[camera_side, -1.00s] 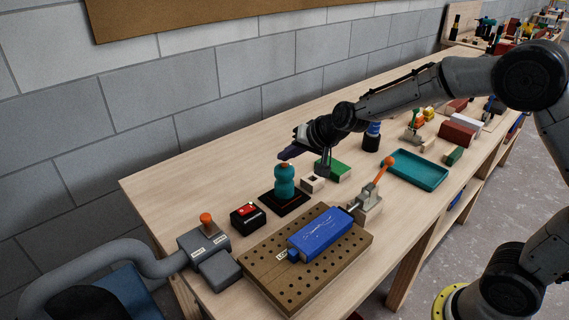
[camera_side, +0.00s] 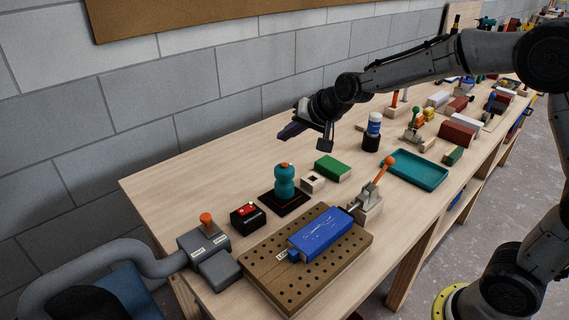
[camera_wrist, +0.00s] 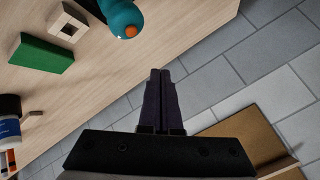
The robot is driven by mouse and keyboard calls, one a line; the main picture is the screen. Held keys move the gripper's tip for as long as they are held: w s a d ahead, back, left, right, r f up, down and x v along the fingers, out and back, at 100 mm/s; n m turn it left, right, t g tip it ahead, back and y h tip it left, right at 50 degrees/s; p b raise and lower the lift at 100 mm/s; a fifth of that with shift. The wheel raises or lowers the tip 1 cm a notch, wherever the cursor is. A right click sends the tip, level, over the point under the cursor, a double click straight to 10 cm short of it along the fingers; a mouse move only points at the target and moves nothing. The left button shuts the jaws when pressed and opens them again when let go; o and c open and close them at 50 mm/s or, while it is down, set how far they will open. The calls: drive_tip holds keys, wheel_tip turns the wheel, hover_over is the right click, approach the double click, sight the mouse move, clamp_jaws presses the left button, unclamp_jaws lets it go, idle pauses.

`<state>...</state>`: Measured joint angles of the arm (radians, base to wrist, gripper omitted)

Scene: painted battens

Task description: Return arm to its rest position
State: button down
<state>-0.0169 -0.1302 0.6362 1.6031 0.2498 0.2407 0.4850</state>
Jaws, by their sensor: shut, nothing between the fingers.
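My gripper (camera_side: 290,133) is raised above the back part of the workbench (camera_side: 170,182), near the grey block wall. In the wrist view my gripper (camera_wrist: 161,76) shows its two dark fingers together with nothing between them. It touches nothing that I can see. Below it stand a teal rounded object with an orange top (camera_side: 284,180), a small pale block with a square hole (camera_side: 312,182) and a green block (camera_side: 333,168). The green block (camera_wrist: 41,58) and the teal object (camera_wrist: 122,16) also show in the wrist view.
A blue painted block (camera_side: 320,236) lies on a perforated board (camera_side: 262,259) beside an orange-handled clamp (camera_side: 377,180). A teal tray (camera_side: 414,170) and a blue-and-white bottle (camera_side: 374,125) stand farther right. A black box with a red switch (camera_side: 248,215) is at left. The bench's back left is clear.

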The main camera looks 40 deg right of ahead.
drive_tip(key=shift+r, duration=0.15)
drive_tip(key=s+r+t, duration=0.2)
drive_tip(key=s+r, duration=0.3)
drive_tip(key=r, duration=0.5)
drive_tip(key=s+r+n, duration=0.2)
drive_tip(key=s, duration=0.8)
drive_tip(key=s+f+n+g, duration=0.2)
drive_tip(key=s+f, duration=0.1)
drive_tip(key=s, duration=0.3)
drive_tip(key=s+d+f+n+g, duration=0.1)
drive_tip(key=s+f+n, duration=0.1)
drive_tip(key=s+f, duration=0.2)
drive_tip(key=s+d+f+n+g+h, duration=0.1)
drive_tip(key=s+f+g, duration=0.1)
drive_tip(key=s, duration=0.8)
drive_tip(key=shift+f+n+g, duration=0.3)
drive_tip(key=shift+f+n, duration=0.1)
drive_tip(key=shift+f, duration=0.35)
